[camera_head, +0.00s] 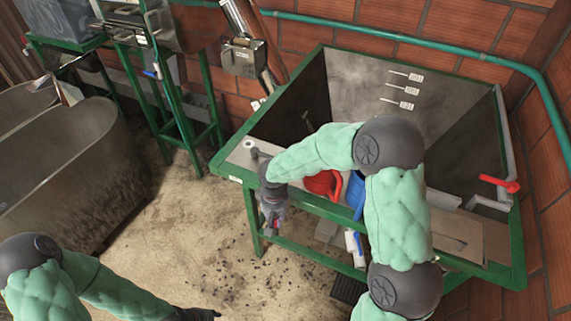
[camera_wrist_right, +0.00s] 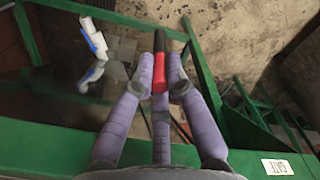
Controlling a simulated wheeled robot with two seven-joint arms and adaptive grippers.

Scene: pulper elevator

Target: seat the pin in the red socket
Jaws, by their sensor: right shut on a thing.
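My right gripper (camera_head: 273,222) hangs just outside the front left edge of the green-framed tank. It is shut on a red piece with a dark end, which I take to be the pin; it shows between the fingers in the right wrist view (camera_wrist_right: 159,74). A red part (camera_head: 323,184), possibly the red socket, lies right of the gripper, partly hidden by my right arm. A blue part (camera_head: 355,190) is beside it. Whether either has an opening cannot be told. My left gripper (camera_head: 198,314) is at the bottom edge, too small and dark to read.
The green-framed tank (camera_head: 403,67) has a red-handled valve (camera_head: 500,184) at its right. A white ring (camera_head: 249,143) sits on its left ledge. White and blue fittings (camera_head: 355,247) hang below the front edge. Bare floor (camera_head: 180,235) lies to the left, before a large metal trough (camera_head: 65,155).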

